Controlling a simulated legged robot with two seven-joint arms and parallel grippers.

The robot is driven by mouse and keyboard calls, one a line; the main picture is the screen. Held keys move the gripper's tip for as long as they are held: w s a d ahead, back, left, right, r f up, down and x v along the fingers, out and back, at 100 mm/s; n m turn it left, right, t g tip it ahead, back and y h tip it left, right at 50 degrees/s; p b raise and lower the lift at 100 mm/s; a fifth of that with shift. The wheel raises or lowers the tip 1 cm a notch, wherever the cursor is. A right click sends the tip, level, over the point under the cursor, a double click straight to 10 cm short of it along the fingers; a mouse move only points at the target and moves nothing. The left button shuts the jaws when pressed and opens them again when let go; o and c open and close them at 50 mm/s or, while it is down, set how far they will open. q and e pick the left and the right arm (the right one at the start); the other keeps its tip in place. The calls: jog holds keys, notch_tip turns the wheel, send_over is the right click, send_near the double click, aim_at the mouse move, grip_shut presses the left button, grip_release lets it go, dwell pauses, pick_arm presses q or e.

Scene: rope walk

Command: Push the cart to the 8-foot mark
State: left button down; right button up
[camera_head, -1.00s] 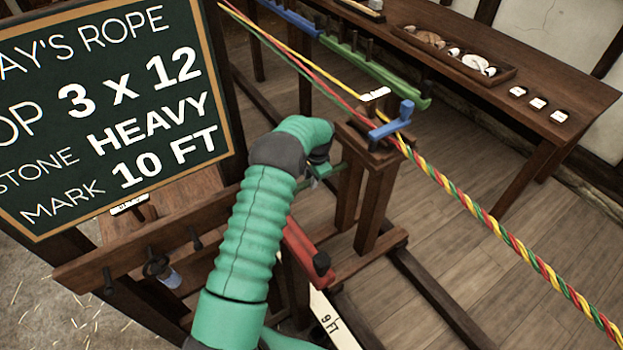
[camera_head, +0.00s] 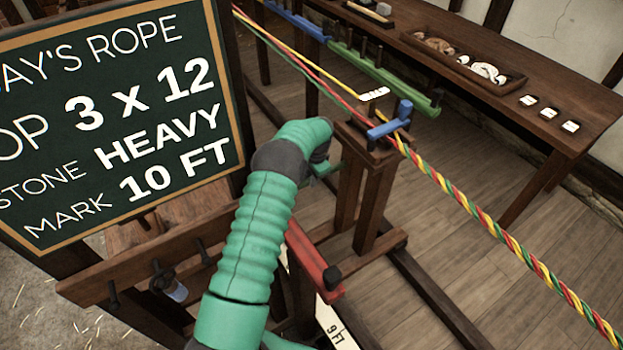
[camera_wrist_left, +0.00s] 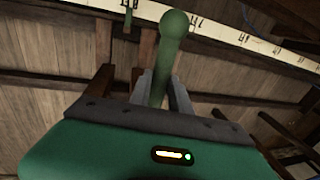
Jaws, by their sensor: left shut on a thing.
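The wooden cart (camera_head: 379,201) stands upright, with a blue crosspiece (camera_head: 390,127) on top. Yellow, red and green strands (camera_head: 297,57) enter it at the far side and leave as a twisted rope (camera_head: 497,230). My left gripper (camera_head: 326,168), mostly hidden by its arm, is beside the cart at a green handle. In the left wrist view it is shut on a green ball-ended handle (camera_wrist_left: 173,28). A white mark board (camera_head: 331,322) shows "9 FT" near the bottom and crosses the wrist view (camera_wrist_left: 225,32). The 8-foot mark is not legible. My right gripper is out of view.
A chalkboard (camera_head: 110,130) at left reads "MARK 10 FT". A red bar (camera_head: 313,258) lies just below my arm. A wooden bench (camera_head: 572,93) with a tray runs along the back right. Dark floor rails (camera_head: 440,300) run past the cart's foot; open floor lies to the right.

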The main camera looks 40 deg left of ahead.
pick_arm(q)
jog(key=c, duration=1.2)
grip_release()
jog(key=shift+d+r, duration=0.15)
jog(key=shift+d, duration=0.2)
jog(key=shift+c, duration=0.2)
jog(key=shift+a, duration=0.3)
jog(key=shift+r, duration=0.3)
jog(key=d+r+p, duration=0.1)
jog(key=d+r, duration=0.2)
jog(key=r, duration=1.2)
jog(key=shift+s+r, duration=0.25)
jog(key=shift+s, duration=0.2)
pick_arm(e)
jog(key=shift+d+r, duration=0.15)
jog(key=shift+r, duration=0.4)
pick_arm(q)
jog(key=shift+d, duration=0.15)
